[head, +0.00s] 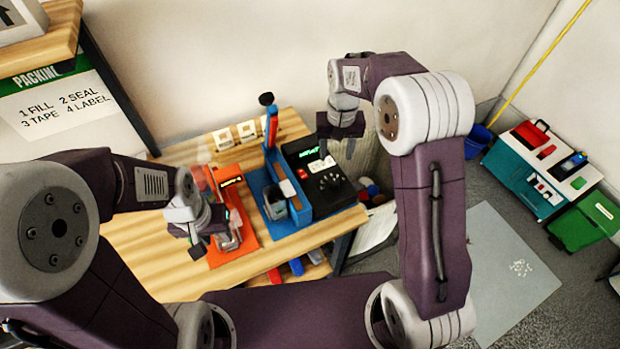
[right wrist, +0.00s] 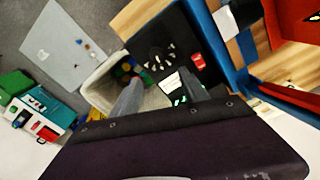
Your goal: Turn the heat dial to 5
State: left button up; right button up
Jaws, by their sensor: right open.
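A black control box (head: 318,172) stands at the right end of the wooden table. Its round black dial (head: 329,182) is on top, near the front; the number it points to is too small to read. In the right wrist view the dial (right wrist: 157,56) shows with pale marks around it. My right gripper (head: 337,150) is open and empty, above the back right part of the box, apart from the dial. Its two fingers (right wrist: 158,92) show in the right wrist view. My left gripper (head: 212,247) is over the orange device; its jaw gap is unclear.
A red button (right wrist: 198,61) is beside the dial. A blue stand (head: 290,212) with a grey cup (head: 274,205) is left of the box, and an orange device (head: 247,239) further left. A bin of coloured items (right wrist: 101,88) stands beside the table.

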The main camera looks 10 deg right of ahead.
aim_at(335, 182)
jog(key=f, duration=0.1)
jog(key=s+f, duration=0.1)
jog(key=d+f, duration=0.1)
jog(key=shift+s+f, duration=0.3)
jog(key=shift+s, duration=0.1)
jog(key=f, duration=0.5)
jog(key=f+p, duration=0.1)
jog(key=f, duration=0.1)
jog(key=shift+w+a+f, duration=0.15)
jog(key=shift+w+a, duration=0.1)
jog(key=shift+w, duration=0.05)
jog(key=shift+s+d+f, duration=0.1)
jog(key=shift+f, duration=0.05)
jog(key=shift+c, duration=1.2)
grip_shut()
